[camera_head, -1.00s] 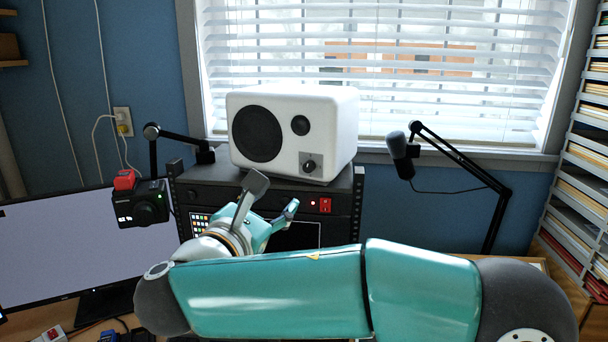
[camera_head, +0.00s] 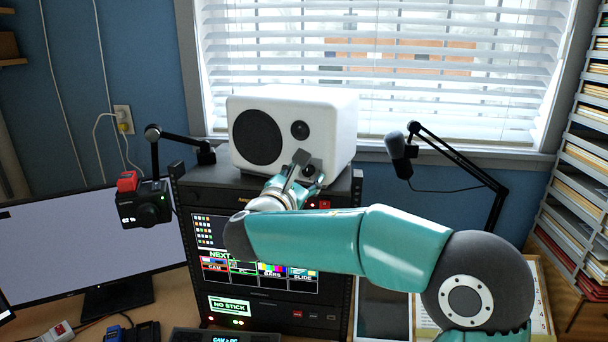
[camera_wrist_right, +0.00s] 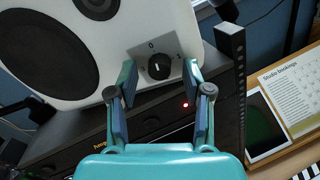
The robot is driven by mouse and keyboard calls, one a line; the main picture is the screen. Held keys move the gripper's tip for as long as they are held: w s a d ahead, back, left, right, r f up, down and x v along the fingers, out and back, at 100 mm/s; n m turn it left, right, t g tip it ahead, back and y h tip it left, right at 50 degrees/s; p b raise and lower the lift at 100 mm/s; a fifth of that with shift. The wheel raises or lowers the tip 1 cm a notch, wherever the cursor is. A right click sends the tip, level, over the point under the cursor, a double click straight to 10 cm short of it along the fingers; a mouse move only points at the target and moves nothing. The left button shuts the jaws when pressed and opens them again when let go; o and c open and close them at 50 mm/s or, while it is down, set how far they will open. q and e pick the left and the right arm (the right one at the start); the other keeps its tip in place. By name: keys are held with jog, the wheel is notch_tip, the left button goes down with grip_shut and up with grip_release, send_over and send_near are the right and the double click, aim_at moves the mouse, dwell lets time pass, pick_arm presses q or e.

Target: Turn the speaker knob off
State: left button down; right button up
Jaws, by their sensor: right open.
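The white speaker (camera_head: 335,120) stands on top of the black equipment rack by the window. In the right wrist view the speaker (camera_wrist_right: 165,25) shows a round black knob (camera_wrist_right: 159,66) on a grey plate marked 0 and 1. The knob's white pointer line aims up, close to the 0. My right gripper (camera_wrist_right: 158,85) is open, its fingers on either side of the knob and its plate in that view; I cannot tell whether they touch. In the head view my right gripper (camera_head: 308,167) is at the speaker's lower front and partly hides the knob area. My left gripper is not in view.
The rack (camera_head: 186,200) has a lit screen and a red switch near its top. A camera on an arm (camera_head: 145,204) hangs at the left by a monitor (camera_head: 60,240). A microphone on a boom (camera_head: 398,150) stands to the right. Paper trays fill the right edge.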

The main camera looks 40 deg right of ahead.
grip_shut()
jog(key=shift+n+p, duration=0.5)
jog(key=shift+n, duration=0.4)
grip_release()
